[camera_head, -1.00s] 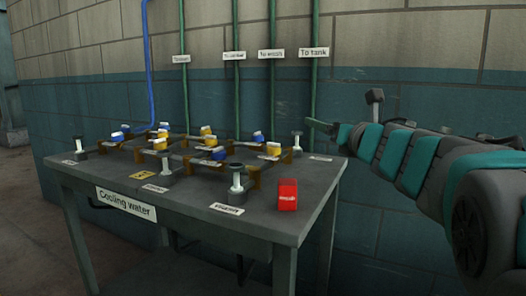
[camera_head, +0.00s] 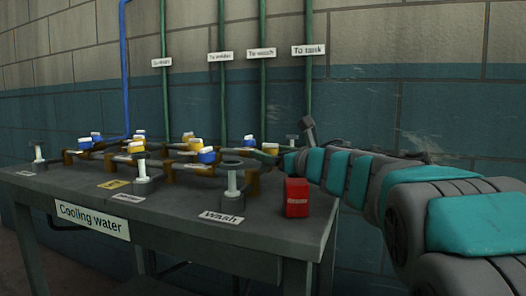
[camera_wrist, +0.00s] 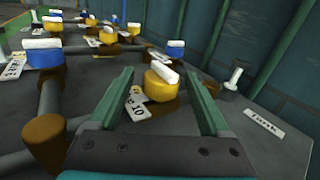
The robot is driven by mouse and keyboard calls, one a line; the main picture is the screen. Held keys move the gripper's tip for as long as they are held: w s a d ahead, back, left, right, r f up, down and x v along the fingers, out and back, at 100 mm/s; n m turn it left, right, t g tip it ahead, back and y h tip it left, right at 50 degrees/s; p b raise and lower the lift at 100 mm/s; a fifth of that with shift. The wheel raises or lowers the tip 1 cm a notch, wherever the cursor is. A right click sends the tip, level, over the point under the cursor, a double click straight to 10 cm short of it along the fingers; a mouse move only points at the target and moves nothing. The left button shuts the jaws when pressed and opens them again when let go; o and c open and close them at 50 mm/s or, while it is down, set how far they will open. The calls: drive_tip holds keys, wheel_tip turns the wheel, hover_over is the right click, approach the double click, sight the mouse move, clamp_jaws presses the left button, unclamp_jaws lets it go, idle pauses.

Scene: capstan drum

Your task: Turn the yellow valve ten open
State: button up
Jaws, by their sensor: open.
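The yellow valve ten (camera_wrist: 160,88) is a round yellow knob with a white bar handle, set slantwise across its top. A white tag (camera_wrist: 137,106) reading 10 lies beside it, partly hidden. My gripper (camera_wrist: 156,76) is open, its two green fingers on either side of the valve; no contact shows. In the head view, the yellow valve (camera_head: 270,148) is at the right end of the pipework, and my gripper reaches it from the right, partly covering it.
Several other blue and yellow valves, such as a blue one (camera_wrist: 45,54), sit on brown pipes to the left. A white post (camera_wrist: 234,77) and a label (camera_wrist: 263,123) are to the right. A red block (camera_head: 297,197) stands near the table's front edge.

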drive_tip(key=shift+x, duration=1.55)
drive_tip(key=shift+c, duration=0.3)
clamp_jaws()
